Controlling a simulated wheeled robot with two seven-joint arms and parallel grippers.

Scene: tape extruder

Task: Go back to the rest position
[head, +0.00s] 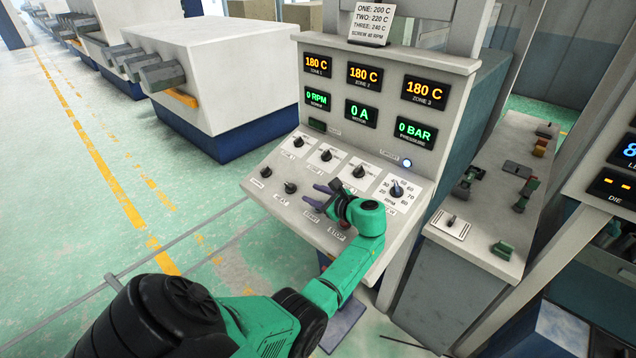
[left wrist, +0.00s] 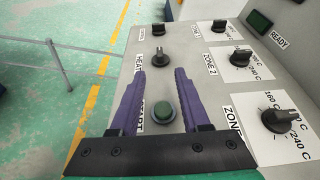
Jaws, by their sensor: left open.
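My left arm (head: 370,220) is green and reaches over the sloped panel of the extruder console (head: 440,75). My left gripper (head: 316,195) is open and empty, its purple fingers apart above the lower part of the panel. In the left wrist view, the gripper (left wrist: 160,72) has a green start button (left wrist: 162,111) showing between its fingers, and the heat knob (left wrist: 160,60) just beyond the tips. Whether a finger touches the panel cannot be told. The arm hides part of the panel near the stop label (head: 337,235). My right gripper is not in view.
The panel carries zone knobs (head: 326,156) and a blue-topped RPM knob (head: 396,189). Displays (head: 366,75) read 180 C in three zones, 0 RPM, 0 A and 0 BAR. A side bench with switches (head: 514,169) stands right. Open green floor (head: 60,220) lies left, crossed by a low rail (head: 190,236).

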